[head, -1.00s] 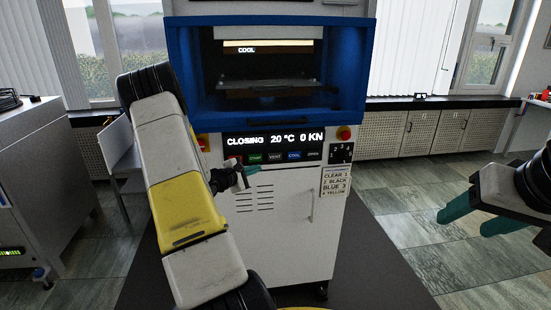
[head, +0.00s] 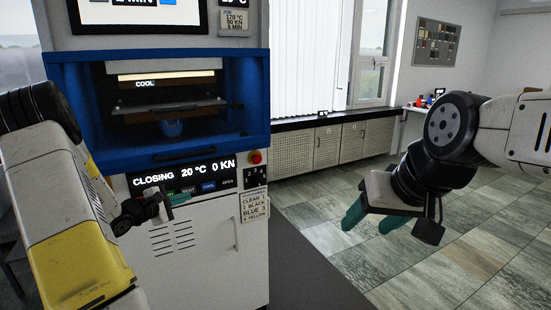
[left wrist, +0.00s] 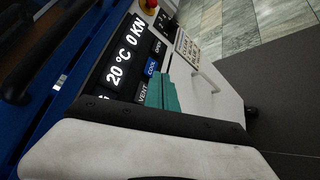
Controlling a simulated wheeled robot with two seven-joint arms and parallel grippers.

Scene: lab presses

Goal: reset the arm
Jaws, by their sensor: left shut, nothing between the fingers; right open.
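My left arm reaches in from the left in the head view. Its gripper (head: 172,198) is in front of the press's button panel, near the VENT and COOL labels. Its teal fingers are shut and empty; they also show in the left wrist view (left wrist: 162,96), over the panel. My right gripper (head: 372,218) is at the right, over open floor. Its teal fingers are apart with nothing between them. The press (head: 257,95) has a blue frame and a white cabinet. Its display (head: 185,175) reads CLOSING, 20 °C, 0 KN. A label inside reads COOL.
A red stop button (head: 254,157) sits at the panel's right end. A card (head: 255,206) with a colour list hangs below the sockets. Low cabinets (head: 325,147) stand along the back wall under a window. The tiled floor (head: 330,240) right of the press is clear.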

